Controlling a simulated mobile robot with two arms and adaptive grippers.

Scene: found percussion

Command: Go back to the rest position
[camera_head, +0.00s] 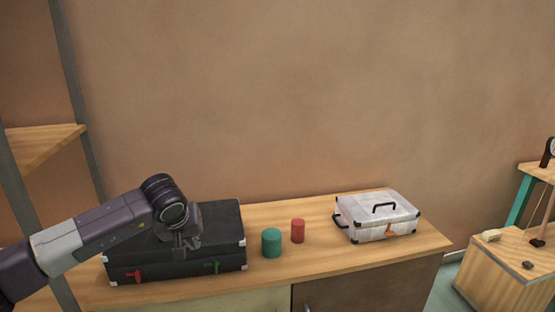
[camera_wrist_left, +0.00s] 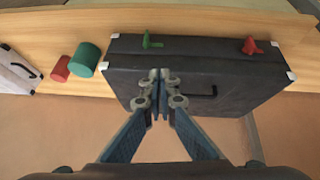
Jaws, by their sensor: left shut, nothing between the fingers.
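My left arm comes in from the left in the head view, with its gripper (camera_head: 190,243) in front of a black case (camera_head: 222,219). In the left wrist view the gripper (camera_wrist_left: 160,77) is shut and empty, its fingertips together over the black case (camera_wrist_left: 225,75). I cannot tell whether they touch it. The case lies closed, with a red latch (camera_head: 134,275) and a green latch (camera_head: 211,267) on its front. My right gripper is not in view.
A green cylinder (camera_head: 271,243), a red cylinder (camera_head: 298,231) and a closed white case (camera_head: 378,217) stand to the right on the wooden counter (camera_head: 320,260). A shelf (camera_head: 42,143) is at left. A wooden box (camera_head: 500,272) with small items stands at far right.

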